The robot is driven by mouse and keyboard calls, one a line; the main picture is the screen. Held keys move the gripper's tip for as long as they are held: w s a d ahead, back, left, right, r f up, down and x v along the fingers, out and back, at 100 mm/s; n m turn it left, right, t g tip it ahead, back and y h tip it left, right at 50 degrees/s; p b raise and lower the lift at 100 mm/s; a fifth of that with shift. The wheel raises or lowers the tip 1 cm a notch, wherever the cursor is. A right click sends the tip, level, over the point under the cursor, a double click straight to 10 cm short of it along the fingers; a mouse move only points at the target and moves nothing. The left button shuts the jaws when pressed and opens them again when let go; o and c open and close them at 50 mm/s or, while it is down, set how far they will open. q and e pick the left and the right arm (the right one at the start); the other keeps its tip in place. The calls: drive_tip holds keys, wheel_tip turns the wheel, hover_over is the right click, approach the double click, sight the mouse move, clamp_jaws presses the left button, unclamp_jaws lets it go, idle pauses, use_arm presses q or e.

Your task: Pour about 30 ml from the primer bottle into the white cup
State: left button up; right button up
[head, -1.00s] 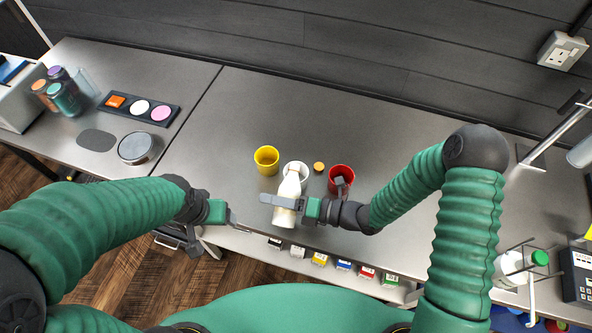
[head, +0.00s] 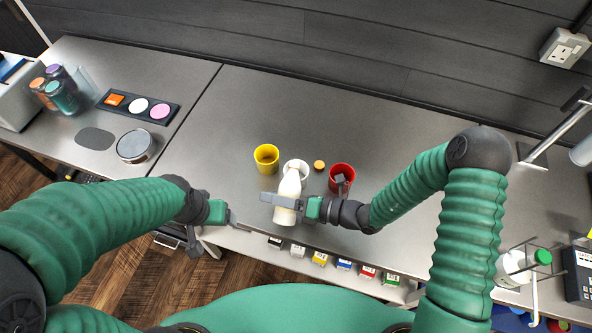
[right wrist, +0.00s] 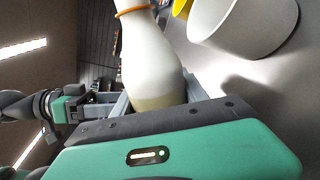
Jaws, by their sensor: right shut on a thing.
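My right gripper (head: 289,201) is shut on the white primer bottle (head: 288,186), around its body. The bottle is tilted well over, its neck pointing at the white cup (head: 297,166) and overlapping the cup's near side in the head view. In the right wrist view the bottle (right wrist: 150,55) shows an orange ring at the neck and a tan band near the jaws; its mouth is out of frame. The white cup (right wrist: 243,28) stands beside the neck there. No stream is visible, and the cup's contents are hidden. My left gripper (head: 232,217) is empty at the table's front edge; its jaw opening is unclear.
A yellow cup (head: 267,158) stands left of the white cup, a red cup (head: 341,177) with something grey in it to the right. A small orange cap (head: 319,165) lies between the white and red cups. The table (head: 225,130) behind and left is clear.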

sight(282, 185)
drive_tip(key=r+n, duration=0.1)
drive_tip(key=w+r+n+p, duration=0.1)
drive_tip(key=w+r+n+t, duration=0.1)
drive_tip(key=r, duration=0.1)
drive_tip(key=shift+w+d+n+p, duration=0.15)
drive_tip(key=shift+d+n+p, duration=0.1)
drive_tip(key=shift+n+p, duration=0.05)
drive_tip(key=shift+r+n, duration=0.15)
drive_tip(key=shift+n, duration=0.45)
drive_tip(key=shift+f+n+y+b, duration=0.4)
drive_tip(key=shift+f+n+b, duration=0.35)
drive_tip(key=shift+b, duration=0.35)
drive_tip(key=shift+a+f+n+t+b, duration=0.15)
drive_tip(key=shift+n+t+b, duration=0.2)
drive_tip(key=shift+n, duration=0.2)
drive_tip(key=shift+w+n, duration=0.15)
drive_tip(key=shift+n, duration=0.45)
drive_tip(key=shift+w+n+b, duration=0.1)
drive_tip(key=shift+n+b, duration=0.3)
drive_tip(key=shift+n, duration=0.1)
drive_tip(key=shift+n+y, duration=0.3)
drive_tip(key=shift+r+n, duration=0.3)
drive_tip(key=shift+r, duration=0.05)
